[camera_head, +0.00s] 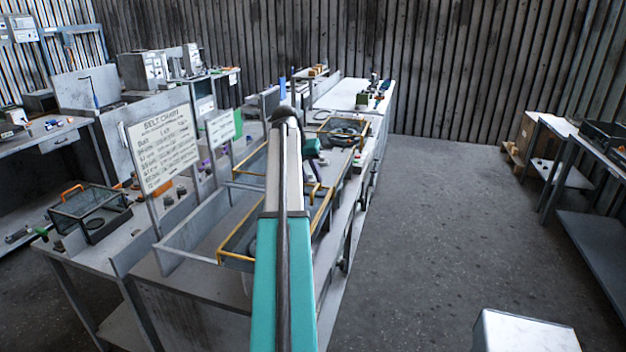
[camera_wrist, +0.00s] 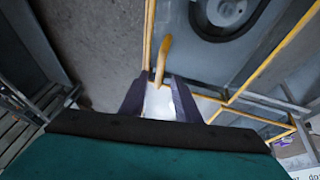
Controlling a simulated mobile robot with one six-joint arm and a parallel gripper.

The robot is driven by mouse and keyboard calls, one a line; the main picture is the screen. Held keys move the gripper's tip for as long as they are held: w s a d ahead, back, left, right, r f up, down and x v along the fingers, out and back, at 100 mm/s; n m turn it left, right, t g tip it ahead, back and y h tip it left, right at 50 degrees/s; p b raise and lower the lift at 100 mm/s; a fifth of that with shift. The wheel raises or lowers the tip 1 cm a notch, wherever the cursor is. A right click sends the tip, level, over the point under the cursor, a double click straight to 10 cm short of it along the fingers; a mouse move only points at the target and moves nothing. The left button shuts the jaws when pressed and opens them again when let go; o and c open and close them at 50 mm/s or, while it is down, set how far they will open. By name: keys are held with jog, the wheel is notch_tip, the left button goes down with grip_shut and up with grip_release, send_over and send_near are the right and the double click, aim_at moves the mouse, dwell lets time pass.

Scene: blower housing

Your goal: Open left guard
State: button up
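A yellow-edged guard frame (camera_head: 233,259) stands on the near bench in the head view, partly hidden behind my arm. In the wrist view its yellow rails (camera_wrist: 263,67) run around a dark round part (camera_wrist: 228,12). A yellow handle (camera_wrist: 163,58) sticks up from the near rail. My gripper (camera_wrist: 160,82) has its two dark fingers apart, with the handle's end between or just beyond their tips; contact cannot be told. In the head view my gripper (camera_head: 318,174) is small, beside my arm and above the guard. Which guard counts as left is not clear.
A belt chart sign (camera_head: 163,146) stands left of the guard. Another yellow-edged frame (camera_head: 345,121) with a round part is farther along the bench. The floor (camera_head: 450,220) right of the bench is clear.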

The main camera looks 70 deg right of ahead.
jog(key=shift+p+x, duration=0.4)
jog(key=shift+x, duration=1.15)
grip_shut()
